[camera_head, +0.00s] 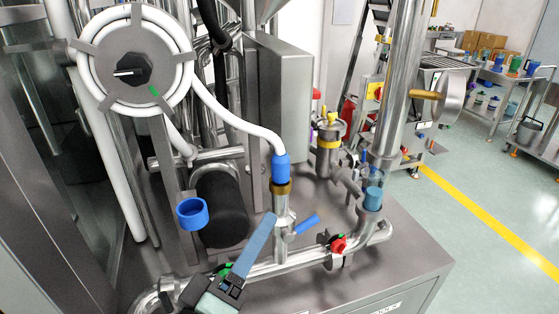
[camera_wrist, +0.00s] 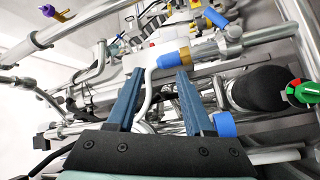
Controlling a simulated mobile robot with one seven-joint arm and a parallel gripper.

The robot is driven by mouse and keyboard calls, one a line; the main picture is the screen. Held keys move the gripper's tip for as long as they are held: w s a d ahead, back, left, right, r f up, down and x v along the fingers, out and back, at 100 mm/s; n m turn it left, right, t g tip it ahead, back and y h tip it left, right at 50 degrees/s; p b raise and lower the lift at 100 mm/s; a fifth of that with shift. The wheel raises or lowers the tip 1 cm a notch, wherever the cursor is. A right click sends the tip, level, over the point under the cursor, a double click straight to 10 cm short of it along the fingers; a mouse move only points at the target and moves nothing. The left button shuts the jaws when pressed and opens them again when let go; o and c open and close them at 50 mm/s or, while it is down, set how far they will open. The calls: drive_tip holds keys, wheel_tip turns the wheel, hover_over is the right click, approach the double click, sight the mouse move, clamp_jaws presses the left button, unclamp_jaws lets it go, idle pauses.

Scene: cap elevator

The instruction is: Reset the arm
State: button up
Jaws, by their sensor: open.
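My gripper (camera_head: 273,220) is low in the centre of the head view, above the steel pipework. In the head view only one long blue-grey finger shows clearly. In the wrist view both fingers of my gripper (camera_wrist: 160,76) stand apart with nothing held between them. A white hose with a blue end (camera_head: 281,167) stands upright on a pipe behind the finger; the blue end also shows past the fingertips in the wrist view (camera_wrist: 172,60). A blue ring-shaped cap (camera_head: 192,213) is left of the finger, and it appears right of the fingers in the wrist view (camera_wrist: 225,124).
A blue-handled valve (camera_head: 306,224) is close right of the finger. A red valve knob (camera_head: 338,244) sits farther right. A black cylinder (camera_head: 221,208) and a hose reel (camera_head: 130,60) are behind. Open floor (camera_head: 455,225) lies right, with a trolley (camera_head: 510,78) beyond.

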wheel_tip(320, 180, up, 13)
drive_tip(key=w+d+m+t+y+p, duration=0.2)
drive_tip(key=w+m, duration=0.1)
drive_tip(key=m, duration=0.1)
drive_tip(key=s+r+m+t+y+p, duration=0.1)
drive_tip(key=s+r+t, duration=0.3)
drive_tip(key=r, duration=0.9)
drive_tip(key=s+d+r+m+t+y+p, duration=0.1)
drive_tip(key=s+r+m+t+y+p, duration=0.1)
drive_tip(key=r, duration=1.1)
drive_tip(key=s+m+t+y, duration=0.1)
drive_tip(key=s+t+y, duration=0.1)
drive_tip(key=s, duration=0.1)
drive_tip(key=shift+s+m, duration=0.3)
idle(3.8)
